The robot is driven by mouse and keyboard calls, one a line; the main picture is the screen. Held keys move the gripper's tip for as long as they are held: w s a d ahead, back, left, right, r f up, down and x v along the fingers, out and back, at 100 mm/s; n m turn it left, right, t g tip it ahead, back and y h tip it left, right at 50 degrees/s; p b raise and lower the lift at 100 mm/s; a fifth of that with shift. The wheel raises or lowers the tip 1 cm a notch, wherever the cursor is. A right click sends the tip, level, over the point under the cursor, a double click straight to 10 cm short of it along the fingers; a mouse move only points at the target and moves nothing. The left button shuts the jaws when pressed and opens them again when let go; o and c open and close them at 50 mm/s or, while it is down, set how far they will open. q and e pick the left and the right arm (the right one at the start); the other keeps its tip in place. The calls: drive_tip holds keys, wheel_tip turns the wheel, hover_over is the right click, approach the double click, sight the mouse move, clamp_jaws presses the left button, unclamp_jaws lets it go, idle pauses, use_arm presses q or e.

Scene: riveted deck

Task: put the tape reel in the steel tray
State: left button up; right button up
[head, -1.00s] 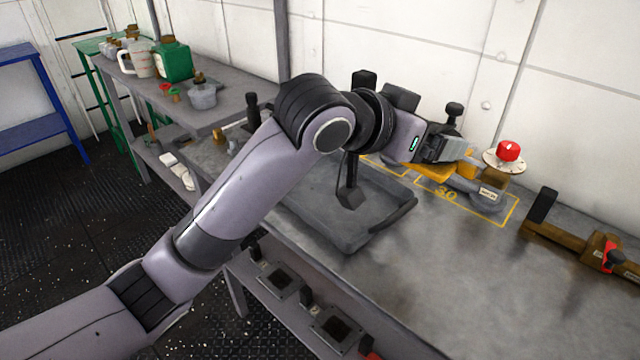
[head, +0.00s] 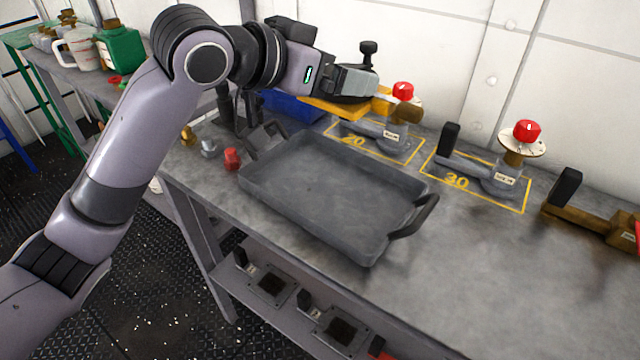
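The steel tray (head: 335,192) is a shallow grey rectangular pan with raised handles. It lies empty on the bench in the middle of the head view. My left gripper (head: 355,83) is in the air beyond the tray's far edge, in the picture above it. It appears shut on a flat yellow-orange thing (head: 330,107), which I take to be the tape reel. A black knob (head: 368,48) stands up behind the fingers, seemingly part of it. The fingers hide much of the reel. My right gripper is out of view.
Grey fixtures with red knobs stand in yellow outlines marked 20 (head: 380,132) and 30 (head: 490,178). A brown tool (head: 590,222) lies at right. A red fitting (head: 232,158) and a blue bin (head: 292,104) are near the tray. The bench's front right is clear.

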use_arm(q)
drive_tip(key=shift+w+a+r, duration=0.1)
drive_tip(key=shift+w+a, duration=0.15)
drive_tip(key=shift+a, duration=0.1)
drive_tip(key=b, duration=0.2)
hover_over(325, 201)
wheel_tip(325, 201, down, 20)
drive_tip(key=shift+r, duration=0.1)
drive_tip(key=shift+f, duration=0.2)
drive_tip(key=o, duration=1.2)
drive_tip(key=shift+f, duration=0.1)
drive_tip(key=shift+o, duration=0.2)
drive_tip(key=shift+a+r, duration=0.1)
drive_tip(key=shift+r, duration=0.15)
drive_tip(key=v, duration=1.1)
drive_tip(key=shift+s+a+r+p, duration=0.1)
drive_tip(key=shift+s+a+p, duration=0.15)
drive_tip(key=shift+s+p, duration=0.1)
